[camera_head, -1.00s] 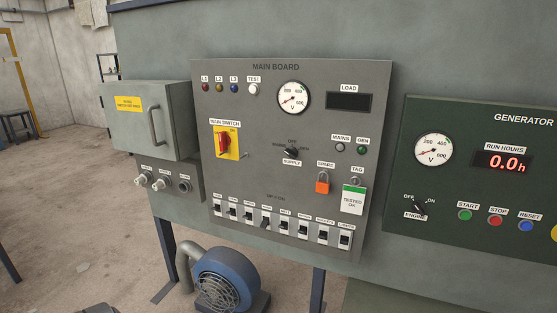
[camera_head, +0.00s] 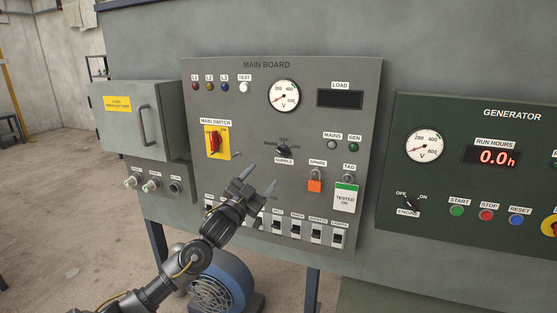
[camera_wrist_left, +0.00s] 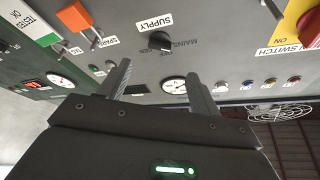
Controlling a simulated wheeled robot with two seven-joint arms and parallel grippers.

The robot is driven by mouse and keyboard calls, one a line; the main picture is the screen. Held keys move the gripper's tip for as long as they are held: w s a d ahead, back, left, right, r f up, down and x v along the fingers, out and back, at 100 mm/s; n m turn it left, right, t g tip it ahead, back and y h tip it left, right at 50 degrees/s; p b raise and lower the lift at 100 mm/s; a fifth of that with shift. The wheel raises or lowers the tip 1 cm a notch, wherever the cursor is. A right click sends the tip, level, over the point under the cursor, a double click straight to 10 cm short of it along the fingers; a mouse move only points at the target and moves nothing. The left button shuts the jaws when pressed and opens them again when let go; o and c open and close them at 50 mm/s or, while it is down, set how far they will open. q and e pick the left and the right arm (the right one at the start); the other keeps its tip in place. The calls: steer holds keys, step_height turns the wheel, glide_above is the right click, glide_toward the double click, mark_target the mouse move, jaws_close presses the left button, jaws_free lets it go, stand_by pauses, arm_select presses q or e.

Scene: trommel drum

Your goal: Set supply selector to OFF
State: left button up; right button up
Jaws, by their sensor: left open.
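The supply selector (camera_head: 283,151) is a small black rotary knob on the grey main board, with OFF printed above it and the SUPPLY label below. Its pointer seems to lean left toward MAINS, though it is small to read. In the left wrist view the selector (camera_wrist_left: 160,41) shows upside down, beyond the fingertips. My left gripper (camera_head: 258,180) is open and empty, in front of the board, below and a little left of the selector and apart from it. Its two fingers (camera_wrist_left: 160,80) show in the left wrist view with a gap between them. My right gripper is not in view.
The yellow main switch (camera_head: 216,142) is left of the selector. An orange padlock (camera_head: 315,185) and a TESTED tag (camera_head: 345,197) hang at the right. A breaker row (camera_head: 297,227) lies below, partly hidden by my arm. A grey box (camera_head: 145,120) stands out at the left.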

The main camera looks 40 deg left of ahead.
mark_target(281, 155)
arm_select(q)
steer(key=p+x, duration=0.2)
steer(key=x, duration=0.8)
steer(key=shift+s, duration=0.1)
steer(key=shift+w+r, duration=0.15)
steer(key=shift+w, duration=0.35)
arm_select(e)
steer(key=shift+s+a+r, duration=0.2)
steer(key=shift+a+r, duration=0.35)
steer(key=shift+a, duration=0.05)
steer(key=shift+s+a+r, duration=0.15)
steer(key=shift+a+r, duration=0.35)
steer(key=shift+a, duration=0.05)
arm_select(q)
steer(key=c, duration=1)
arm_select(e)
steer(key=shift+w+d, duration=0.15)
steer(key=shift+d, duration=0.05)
